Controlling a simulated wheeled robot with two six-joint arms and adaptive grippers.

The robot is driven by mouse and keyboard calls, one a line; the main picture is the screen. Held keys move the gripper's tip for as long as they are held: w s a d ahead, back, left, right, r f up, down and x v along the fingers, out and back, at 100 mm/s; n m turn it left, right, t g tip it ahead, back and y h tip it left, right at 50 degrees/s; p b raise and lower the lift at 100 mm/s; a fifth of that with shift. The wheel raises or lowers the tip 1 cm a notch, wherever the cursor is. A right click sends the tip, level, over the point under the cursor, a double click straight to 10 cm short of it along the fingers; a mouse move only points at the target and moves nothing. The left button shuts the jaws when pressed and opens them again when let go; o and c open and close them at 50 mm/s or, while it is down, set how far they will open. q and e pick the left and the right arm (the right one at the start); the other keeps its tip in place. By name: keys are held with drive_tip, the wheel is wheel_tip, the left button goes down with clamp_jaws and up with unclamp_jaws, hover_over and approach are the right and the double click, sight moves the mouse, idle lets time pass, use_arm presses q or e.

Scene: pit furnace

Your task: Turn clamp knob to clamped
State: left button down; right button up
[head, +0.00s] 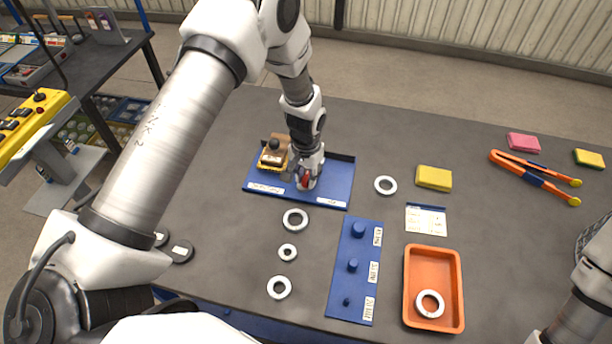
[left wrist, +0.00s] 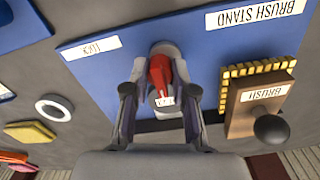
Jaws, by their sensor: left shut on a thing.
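The red clamp knob (left wrist: 160,75) stands on a blue board (head: 328,189), with a small white label below it in the left wrist view. My left gripper (head: 306,178) reaches down over the board. Its two fingers are shut on the knob, one on each side. In the head view only a bit of red shows at the fingertips. The label at the knob's base is too small to read. My right arm shows at the lower right edge, but its gripper is out of view.
A brush (head: 273,155) with a dark ball handle stands on the board beside my left gripper. White rings (head: 295,219) lie in front. A blue peg board (head: 340,295) and an orange tray (head: 409,310) are to the right. A yellow sponge (head: 434,178) lies farther right.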

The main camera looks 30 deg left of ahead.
use_arm(q)
drive_tip(key=shift+m, duration=0.3)
drive_tip(key=m, duration=0.2)
drive_tip(key=shift+m+b, duration=0.3)
drive_tip(key=shift+b, duration=0.1)
drive_tip(key=m, duration=0.3)
drive_tip(key=shift+f+m+b, duration=0.1)
drive_tip(key=shift+m+b, duration=0.2)
drive_tip(key=m, duration=0.3)
drive_tip(key=shift+a+m, duration=0.1)
drive_tip(key=shift+m, duration=0.2)
drive_tip(key=m+b, duration=0.1)
drive_tip(key=m, duration=0.2)
drive_tip(key=shift+m, duration=0.3)
drive_tip(key=m, duration=0.5)
drive_tip(key=shift+m, duration=0.3)
drive_tip(key=shift+w+m+b, duration=0.1)
drive_tip(key=shift+m+b, duration=0.2)
drive_tip(key=shift+m, duration=1.8)
